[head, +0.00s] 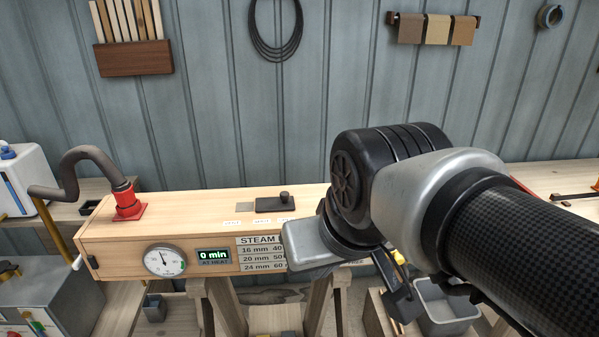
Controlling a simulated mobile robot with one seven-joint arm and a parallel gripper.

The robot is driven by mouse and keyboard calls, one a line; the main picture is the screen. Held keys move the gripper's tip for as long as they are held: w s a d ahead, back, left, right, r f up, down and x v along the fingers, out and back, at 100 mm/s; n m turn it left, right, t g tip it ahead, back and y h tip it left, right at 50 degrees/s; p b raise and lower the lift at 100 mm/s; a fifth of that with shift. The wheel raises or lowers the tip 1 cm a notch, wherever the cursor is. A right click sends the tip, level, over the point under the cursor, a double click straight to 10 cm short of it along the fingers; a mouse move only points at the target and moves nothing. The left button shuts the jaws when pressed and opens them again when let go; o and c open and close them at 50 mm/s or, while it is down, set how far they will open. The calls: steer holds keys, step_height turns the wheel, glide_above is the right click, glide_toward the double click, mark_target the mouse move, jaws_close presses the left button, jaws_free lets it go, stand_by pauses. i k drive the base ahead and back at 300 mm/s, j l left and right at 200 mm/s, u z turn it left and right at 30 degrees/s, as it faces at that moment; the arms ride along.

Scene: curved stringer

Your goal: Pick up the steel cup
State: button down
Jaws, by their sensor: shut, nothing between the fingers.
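I cannot make out a steel cup for certain in the head view. A small dark grey vessel (155,309) stands low at the left, below the long wooden box, too small to identify. My arm comes in from the right and covers the box's right end. My gripper (403,304) shows only in part as a dark angular shape under the arm's joint. It is shut and empty, above the floor-level bins, apart from the small vessel.
The long wooden steam box (190,208) rests on trestles, with a dial gauge (165,260) and a red hose fitting (127,203). A grey bin (447,310) stands at the lower right. Side benches hold tools. A panelled wall closes the back.

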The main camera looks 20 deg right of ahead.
mark_target(155, 308)
steer(key=i+l+z, duration=0.1)
steer(key=z, duration=1.55)
steer(key=i+j+z, duration=0.2)
steer(key=i, duration=0.2)
steer(key=k+u, duration=0.15)
steer(key=u, duration=1.2)
steer(key=j+u, duration=0.1)
steer(key=u, duration=0.35)
steer(key=j+u, duration=0.1)
steer(key=u, duration=0.75)
steer(key=k+u, duration=0.35)
steer(key=k, duration=0.2)
steer(key=l+u, duration=0.25)
steer(key=l, duration=0.4)
steer(key=k+l+u, duration=0.1)
steer(key=l+u, duration=0.15)
steer(key=l, duration=0.4)
